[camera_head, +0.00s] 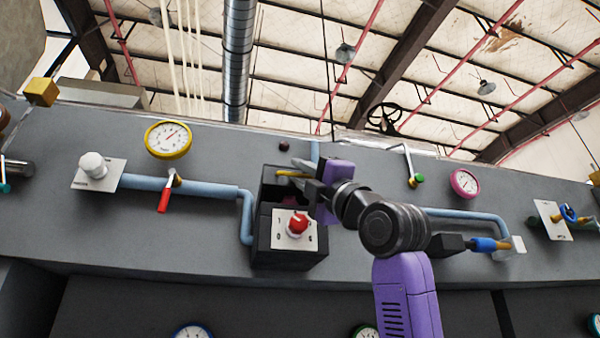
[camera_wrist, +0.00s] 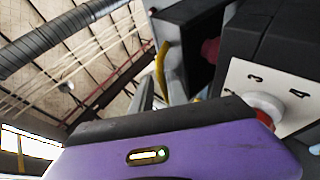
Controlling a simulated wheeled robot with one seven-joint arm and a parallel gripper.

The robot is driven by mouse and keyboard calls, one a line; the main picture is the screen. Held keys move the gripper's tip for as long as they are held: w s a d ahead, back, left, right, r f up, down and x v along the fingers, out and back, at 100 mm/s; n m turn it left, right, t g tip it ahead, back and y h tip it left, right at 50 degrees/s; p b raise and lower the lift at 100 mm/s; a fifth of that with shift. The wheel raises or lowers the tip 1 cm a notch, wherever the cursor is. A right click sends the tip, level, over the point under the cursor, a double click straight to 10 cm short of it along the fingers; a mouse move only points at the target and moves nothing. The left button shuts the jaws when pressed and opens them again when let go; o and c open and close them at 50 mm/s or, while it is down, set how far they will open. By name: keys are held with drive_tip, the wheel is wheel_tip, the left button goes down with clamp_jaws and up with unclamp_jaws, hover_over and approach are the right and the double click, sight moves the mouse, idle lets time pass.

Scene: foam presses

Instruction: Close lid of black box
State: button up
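The black box (camera_head: 263,240) is on the grey wall panel, left of my arm in the head view. Its upper part is open onto a dark inside. In the wrist view its dark grey lid (camera_wrist: 190,13) stands open at the top, with a curved yellow handle (camera_wrist: 160,62). The handle also shows in the head view (camera_head: 292,174). My gripper (camera_wrist: 162,88) is at the handle, with one finger on each side of its lower end. Whether the fingers are clamped on it is unclear. Part of the lid is hidden in the head view.
A red knob (camera_head: 298,223) on a white plate sits on the box's lower front, close to my gripper. A blue pipe (camera_head: 210,190) runs to the box's left side, with a red-handled valve (camera_head: 164,199). A yellow gauge (camera_head: 168,139) is further left.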

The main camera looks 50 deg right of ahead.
drive_tip(key=b+v, duration=0.2)
drive_tip(key=v, duration=0.5)
drive_tip(key=shift+s, duration=0.3)
